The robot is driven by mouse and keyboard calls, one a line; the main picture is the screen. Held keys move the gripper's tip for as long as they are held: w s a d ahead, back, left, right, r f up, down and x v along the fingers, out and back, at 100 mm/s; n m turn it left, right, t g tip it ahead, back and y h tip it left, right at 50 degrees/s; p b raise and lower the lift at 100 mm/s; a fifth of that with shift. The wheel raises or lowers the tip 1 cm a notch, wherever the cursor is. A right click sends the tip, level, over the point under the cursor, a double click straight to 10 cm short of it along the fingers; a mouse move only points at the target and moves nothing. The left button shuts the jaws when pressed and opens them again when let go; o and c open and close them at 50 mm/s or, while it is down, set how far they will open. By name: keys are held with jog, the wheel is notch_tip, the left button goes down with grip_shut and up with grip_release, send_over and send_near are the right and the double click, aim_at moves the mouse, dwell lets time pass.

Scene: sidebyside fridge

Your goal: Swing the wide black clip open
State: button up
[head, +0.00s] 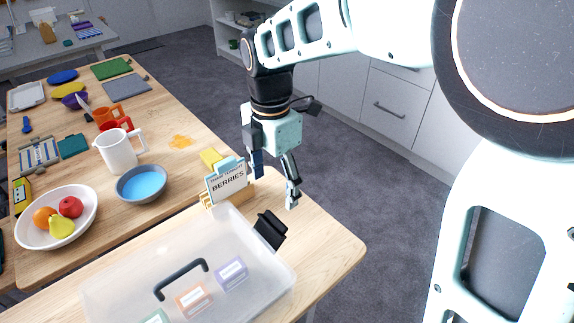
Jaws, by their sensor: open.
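The wide black clip (270,229) is at the far right edge of a translucent lidded box (120,290) on the wooden table. It stands tilted against the box's side; I cannot tell from here whether it is fastened. The box has a black handle (180,279) on its lid. My gripper (275,188) points down, open and empty, above and just behind the clip. Its fingers are apart and do not appear to touch the clip.
A "BERRIES" sign (227,182) in a wooden holder stands close to the left of my gripper. A blue bowl (141,184), a white pitcher (118,152) and a fruit bowl (57,216) sit further left. The table corner (340,245) on the right is clear.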

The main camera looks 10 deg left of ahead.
aim_at(276, 219)
notch_tip(276, 219, down, 10)
jog(key=shift+f, duration=0.15)
jog(key=shift+c, duration=0.3)
jog(key=c, duration=1.7)
jog(key=shift+o, duration=0.2)
jog(key=shift+d, duration=0.1)
jog(key=shift+w+d+f+g+y, duration=0.25)
jog(key=shift+g+y, duration=0.15)
jog(key=shift+g, duration=0.1)
jog(key=shift+w+d+f+g+y+p, duration=0.3)
jog(key=shift+f+g+y+p, duration=0.2)
jog(key=shift+g+y, duration=0.15)
